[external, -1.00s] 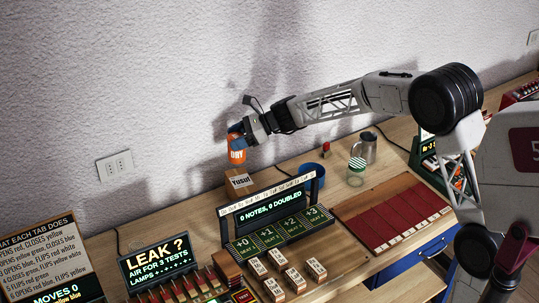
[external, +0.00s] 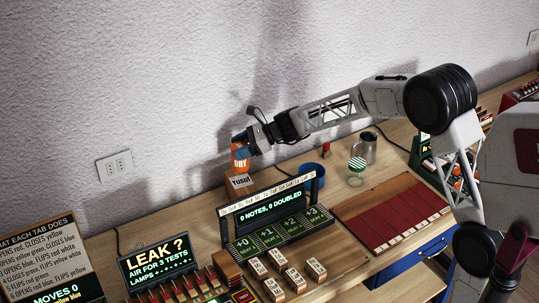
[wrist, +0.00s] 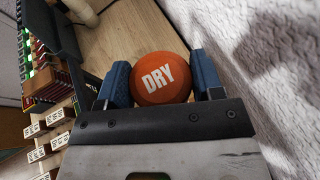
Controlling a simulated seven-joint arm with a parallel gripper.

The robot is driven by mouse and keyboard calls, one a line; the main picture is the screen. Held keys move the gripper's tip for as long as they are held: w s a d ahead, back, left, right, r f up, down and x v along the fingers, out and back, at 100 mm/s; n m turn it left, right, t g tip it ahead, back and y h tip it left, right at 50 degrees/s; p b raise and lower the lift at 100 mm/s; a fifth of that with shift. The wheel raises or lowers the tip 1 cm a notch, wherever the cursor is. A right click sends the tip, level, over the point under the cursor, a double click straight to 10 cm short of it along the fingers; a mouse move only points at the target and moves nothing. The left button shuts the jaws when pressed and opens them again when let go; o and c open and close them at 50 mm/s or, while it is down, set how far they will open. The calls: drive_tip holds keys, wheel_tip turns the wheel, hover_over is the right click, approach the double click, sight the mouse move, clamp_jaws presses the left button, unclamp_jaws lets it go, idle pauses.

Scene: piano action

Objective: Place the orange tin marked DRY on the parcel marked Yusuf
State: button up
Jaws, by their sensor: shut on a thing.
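The orange tin marked DRY (external: 241,157) is held upright between the two blue fingers of my gripper (external: 245,144). In the wrist view the round orange tin (wrist: 160,78) sits between both fingertips of my gripper (wrist: 160,85). The brown parcel marked Yusuf (external: 240,183) stands on the table by the wall, directly below the tin in the external view. The tin's lower edge looks close to the parcel's top; I cannot tell whether they touch. The parcel is hidden in the wrist view.
A display rack (external: 268,208) stands just in front of the parcel. The wall (external: 150,80) is close behind. Bare table lies left of the parcel.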

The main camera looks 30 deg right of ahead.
sight(241, 161)
drive_tip(key=shift+f, duration=0.25)
drive_tip(key=shift+f, duration=2.5)
drive_tip(key=shift+f, duration=0.15)
drive_tip(key=o, duration=1)
drive_tip(key=shift+d+r, duration=0.1)
drive_tip(key=shift+r, duration=0.1)
drive_tip(key=v, duration=1.1)
drive_tip(key=shift+s+d, duration=0.2)
drive_tip(key=shift+d, duration=0.1)
